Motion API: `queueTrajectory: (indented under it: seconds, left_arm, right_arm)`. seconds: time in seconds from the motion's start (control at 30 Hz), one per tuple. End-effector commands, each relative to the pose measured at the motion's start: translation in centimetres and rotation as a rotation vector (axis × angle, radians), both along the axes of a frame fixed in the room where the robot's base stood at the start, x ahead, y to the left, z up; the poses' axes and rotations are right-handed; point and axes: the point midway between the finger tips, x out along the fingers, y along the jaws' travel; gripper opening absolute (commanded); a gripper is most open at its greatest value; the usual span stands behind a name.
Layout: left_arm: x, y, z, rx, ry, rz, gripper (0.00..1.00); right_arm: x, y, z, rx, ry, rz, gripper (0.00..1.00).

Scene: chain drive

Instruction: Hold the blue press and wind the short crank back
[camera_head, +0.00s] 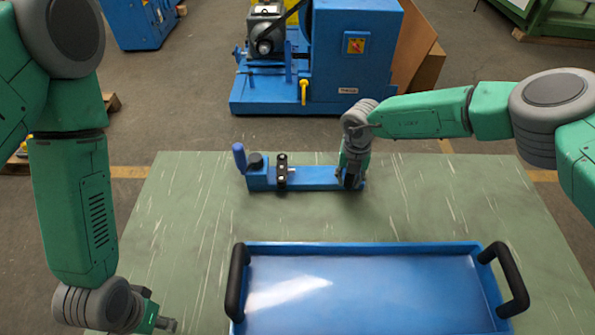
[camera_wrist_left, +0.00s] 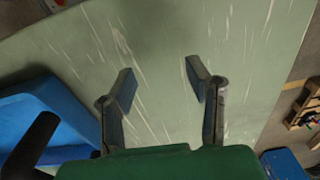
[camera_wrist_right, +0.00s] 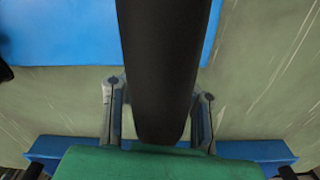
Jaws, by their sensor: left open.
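The blue press (camera_head: 315,178) lies on the green table as a long low base. At its left end stand a blue upright grip (camera_head: 239,157) and a short dark cylinder (camera_head: 255,161). A black upright piece with light round spots (camera_head: 282,172) stands right of them; I cannot tell which part is the short crank. My right gripper (camera_head: 350,178) is over the base's right end. In the right wrist view a thick black bar (camera_wrist_right: 165,60) lies between its fingers, hiding their tips; contact is unclear. My left gripper (camera_wrist_left: 160,84) is open and empty above bare table.
A blue tray (camera_head: 360,247) with black handles (camera_head: 236,283) (camera_head: 505,280) fills the table's front middle, between me and the press. The table left of the press is clear. A blue machine (camera_head: 355,60) stands on the floor behind the table.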

Motion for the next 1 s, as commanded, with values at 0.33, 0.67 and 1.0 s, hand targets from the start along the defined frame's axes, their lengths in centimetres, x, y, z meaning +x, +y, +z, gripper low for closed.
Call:
queueTrajectory:
  seconds: [0.33,0.67,1.0]
  left_arm:
    - [0.0,0.0,0.0,0.000,0.000,0.000,0.44]
    - [6.7,-1.4,-0.6,0.053,-0.164,-0.029,0.44]
    - [22.4,-4.3,3.0,0.282,-0.374,0.012,0.44]
  right_arm:
    - [0.0,0.0,0.0,0.001,0.000,0.000,0.00]
    - [0.0,0.0,0.0,0.001,0.000,0.000,0.00]
    - [0.0,0.1,0.0,0.001,0.000,0.000,0.00]
